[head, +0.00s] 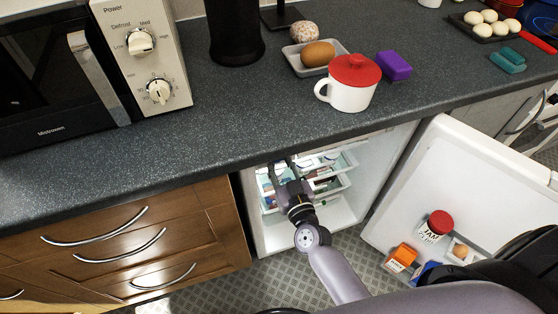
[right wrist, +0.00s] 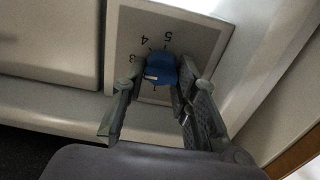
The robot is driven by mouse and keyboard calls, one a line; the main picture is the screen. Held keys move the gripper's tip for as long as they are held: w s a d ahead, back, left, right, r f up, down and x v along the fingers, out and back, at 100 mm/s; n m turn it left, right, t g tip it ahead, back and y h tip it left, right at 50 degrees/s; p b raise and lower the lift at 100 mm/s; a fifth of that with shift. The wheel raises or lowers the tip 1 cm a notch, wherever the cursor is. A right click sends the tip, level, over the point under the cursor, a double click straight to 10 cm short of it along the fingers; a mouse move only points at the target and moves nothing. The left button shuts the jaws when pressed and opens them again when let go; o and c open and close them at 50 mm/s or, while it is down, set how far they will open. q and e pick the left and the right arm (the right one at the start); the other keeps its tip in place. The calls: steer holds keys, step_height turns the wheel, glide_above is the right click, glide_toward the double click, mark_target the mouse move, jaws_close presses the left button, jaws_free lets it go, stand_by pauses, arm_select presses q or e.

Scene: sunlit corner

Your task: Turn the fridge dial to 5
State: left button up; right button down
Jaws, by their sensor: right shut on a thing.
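The fridge dial (right wrist: 161,67) is a blue knob with a white mark, on a grey panel (right wrist: 200,38) with printed numbers. The 5 and 4 show upside down above the knob, and a 3 sits at its upper left. The white mark is on the knob's left side, below the 3. My right gripper (right wrist: 163,72) is shut on the dial, one finger on each side. In the head view my right gripper (head: 281,172) reaches inside the open fridge (head: 340,212), where the dial cannot be made out. My left gripper is not in view.
The fridge door (head: 470,190) stands open at right, with a jam jar (head: 437,226) and an orange box (head: 401,257) on it. The counter (head: 240,120) overhangs the fridge opening. Shelves (head: 325,185) with items are close to the gripper. Wooden drawers (head: 130,240) stand left.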

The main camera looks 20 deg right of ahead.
steer(key=m, duration=1.8)
steer(key=shift+d+f, duration=0.15)
steer(key=shift+f, duration=0.05)
stand_by(0.6)
steer(key=c, duration=1.3)
jaws_free()
steer(key=shift+s, duration=0.1)
